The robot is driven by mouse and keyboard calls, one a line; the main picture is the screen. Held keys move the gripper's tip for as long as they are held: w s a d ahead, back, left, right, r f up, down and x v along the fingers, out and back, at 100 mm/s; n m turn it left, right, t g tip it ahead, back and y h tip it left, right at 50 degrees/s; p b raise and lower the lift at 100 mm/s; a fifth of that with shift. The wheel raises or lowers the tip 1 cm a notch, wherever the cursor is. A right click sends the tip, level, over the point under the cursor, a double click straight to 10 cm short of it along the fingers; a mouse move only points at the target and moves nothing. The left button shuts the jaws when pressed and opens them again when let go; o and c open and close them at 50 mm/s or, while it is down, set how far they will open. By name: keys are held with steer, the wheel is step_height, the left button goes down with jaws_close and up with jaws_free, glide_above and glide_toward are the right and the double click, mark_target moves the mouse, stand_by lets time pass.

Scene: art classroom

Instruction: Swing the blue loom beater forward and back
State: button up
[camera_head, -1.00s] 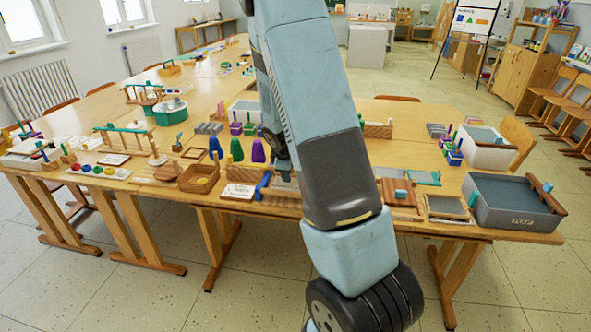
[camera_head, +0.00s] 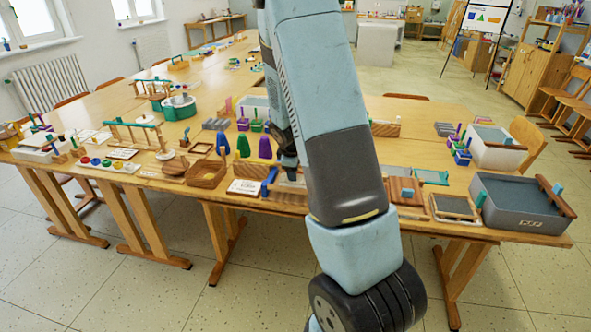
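A blue upright piece (camera_head: 268,181), apparently the loom beater, stands at the table's front edge, just left of my arm. Beside it is a low wooden frame (camera_head: 287,197), probably the loom, partly hidden behind my arm. My gripper (camera_head: 288,165) hangs down over this spot, its dark tip close to the upper right of the blue piece. I cannot tell whether they touch. The fingers are small and dark, and their opening does not show.
Coloured cones (camera_head: 243,147) stand behind. Right of my arm are a wooden board (camera_head: 404,190), a framed screen (camera_head: 453,206) and a grey tub (camera_head: 515,201). The table (camera_head: 350,211) is crowded.

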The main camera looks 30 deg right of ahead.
steer(key=v, duration=1.3)
steer(key=shift+a, duration=0.15)
